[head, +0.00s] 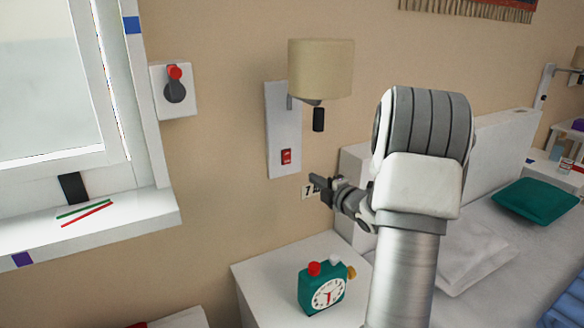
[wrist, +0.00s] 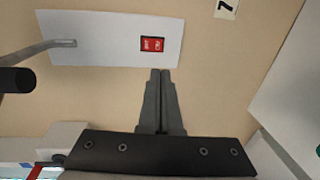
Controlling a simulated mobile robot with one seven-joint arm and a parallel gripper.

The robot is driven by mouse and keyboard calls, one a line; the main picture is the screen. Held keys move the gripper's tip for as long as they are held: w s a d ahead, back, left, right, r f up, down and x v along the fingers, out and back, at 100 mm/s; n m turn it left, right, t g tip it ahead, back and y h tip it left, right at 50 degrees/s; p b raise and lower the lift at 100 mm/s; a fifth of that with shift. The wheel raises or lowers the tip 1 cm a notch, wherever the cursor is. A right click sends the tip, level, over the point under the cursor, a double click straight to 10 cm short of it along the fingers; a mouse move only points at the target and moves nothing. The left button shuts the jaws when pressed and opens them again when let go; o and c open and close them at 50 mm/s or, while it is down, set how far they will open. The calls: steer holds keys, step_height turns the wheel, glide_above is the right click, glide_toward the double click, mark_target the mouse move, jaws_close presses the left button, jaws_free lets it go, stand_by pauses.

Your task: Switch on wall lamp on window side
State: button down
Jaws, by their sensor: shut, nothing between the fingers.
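The wall lamp (head: 320,68) by the window has a beige shade and a white wall plate (head: 283,130). A red rocker switch (head: 286,157) sits low on the plate. In the wrist view the switch (wrist: 153,44) lies just beyond and slightly left of my fingertips. My gripper (head: 316,181) is shut and empty, a little right of and below the switch in the head view. The fingers (wrist: 160,72) end near the edge of the plate in the wrist view. I cannot tell whether they touch it. The shade shows no clear glow.
A window (head: 50,80) with a white sill (head: 140,212) is at left, beside a wall box with a red knob (head: 174,72). A teal alarm clock (head: 322,290) stands on the white nightstand (head: 262,270) below. The bed is at right behind my arm. A second wall lamp (head: 577,60) is at far right.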

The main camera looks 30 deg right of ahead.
mark_target(287, 163)
steer(key=w, duration=0.4)
steer(key=w+f, duration=0.1)
steer(key=w, duration=0.4)
steer(key=w+b, duration=0.1)
steer(key=w, duration=0.4)
steer(key=shift+d+f, duration=0.35)
steer(key=shift+d, duration=0.05)
steer(key=shift+f, duration=0.15)
steer(key=shift+f+b, duration=0.15)
steer(key=shift+b, duration=0.55)
steer(key=shift+w+b, duration=0.1)
steer(key=shift+b, duration=0.3)
steer(key=shift+r+p, duration=0.2)
steer(key=shift+p, duration=0.1)
